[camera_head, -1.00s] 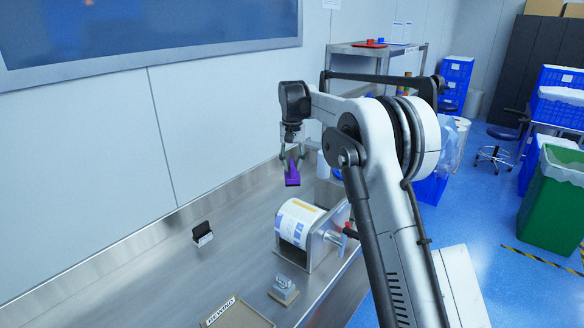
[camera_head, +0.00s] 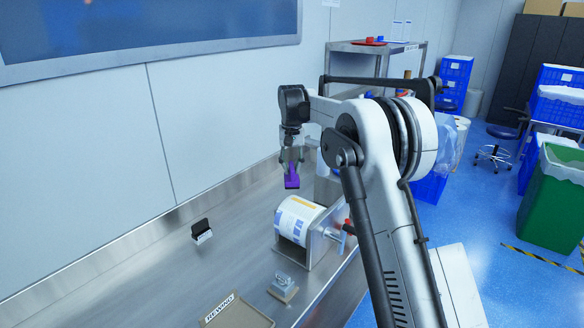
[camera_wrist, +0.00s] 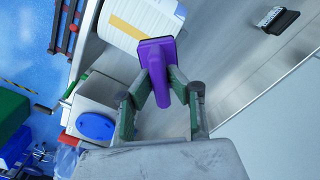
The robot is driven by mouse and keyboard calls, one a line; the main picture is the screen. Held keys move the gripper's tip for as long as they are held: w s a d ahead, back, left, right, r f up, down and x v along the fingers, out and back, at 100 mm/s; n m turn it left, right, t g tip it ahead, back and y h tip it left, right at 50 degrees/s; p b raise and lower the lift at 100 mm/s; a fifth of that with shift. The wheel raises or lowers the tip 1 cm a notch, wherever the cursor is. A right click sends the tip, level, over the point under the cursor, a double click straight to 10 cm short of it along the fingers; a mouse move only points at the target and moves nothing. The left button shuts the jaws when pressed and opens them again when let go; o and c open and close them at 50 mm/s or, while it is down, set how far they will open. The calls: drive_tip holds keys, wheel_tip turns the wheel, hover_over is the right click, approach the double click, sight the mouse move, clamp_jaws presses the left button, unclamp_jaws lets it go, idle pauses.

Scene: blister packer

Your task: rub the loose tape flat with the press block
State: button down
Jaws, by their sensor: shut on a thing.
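My gripper (camera_head: 291,166) is shut on the purple press block (camera_head: 292,182) and holds it in the air, just behind and above the white roll (camera_head: 298,220). In the wrist view the block (camera_wrist: 157,52) sits between the green fingers of my gripper (camera_wrist: 160,92), its wide end toward the roll (camera_wrist: 140,20). The block and the roll look apart, though the gap is hard to judge. A yellow-orange strip of tape (camera_wrist: 127,27) lies across the roll; it also shows in the head view (camera_head: 304,203). I cannot tell whether an end is lifted.
The roll sits on a metal stand (camera_head: 322,245) with a red-ended handle. A small black-and-white holder (camera_head: 202,232) stands left on the steel bench. A clear dispenser-like piece (camera_head: 283,287) and a tan tray marked REWIND (camera_head: 238,312) are in front. The bench between is bare.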

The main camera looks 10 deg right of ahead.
sight(298, 179)
wheel_tip(298, 179, down, 5)
drive_tip(key=shift+r+b, duration=0.1)
drive_tip(key=shift+b, duration=0.8)
drive_tip(key=shift+s+f, duration=0.1)
drive_tip(key=shift+f, duration=0.6)
drive_tip(key=shift+s+d, duration=0.85)
drive_tip(key=shift+s+d+r, duration=0.25)
drive_tip(key=shift+s+d, duration=0.25)
drive_tip(key=shift+s, duration=0.1)
drive_tip(key=shift+w+a+r, duration=0.1)
drive_tip(key=shift+w+r, duration=0.05)
drive_tip(key=shift+w+a+f, duration=0.3)
drive_tip(key=shift+w+a, duration=0.55)
drive_tip(key=shift+w, duration=0.1)
drive_tip(key=shift+w+a+r, duration=0.15)
drive_tip(key=shift+w+a, duration=0.3)
drive_tip(key=shift+w, duration=0.05)
wheel_tip(298, 179, up, 3)
drive_tip(key=shift+s+r+p, duration=0.15)
drive_tip(key=shift+r+p, duration=0.05)
drive_tip(key=shift+p, duration=0.5)
drive_tip(key=shift+w+r+p, duration=0.2)
drive_tip(key=shift+r+p, duration=0.1)
drive_tip(key=shift+r, duration=0.3)
drive_tip(key=shift+s+r+p, duration=0.15)
drive_tip(key=shift+r+p, duration=0.55)
drive_tip(key=shift+r, duration=1.05)
drive_tip(key=shift+f, duration=0.15)
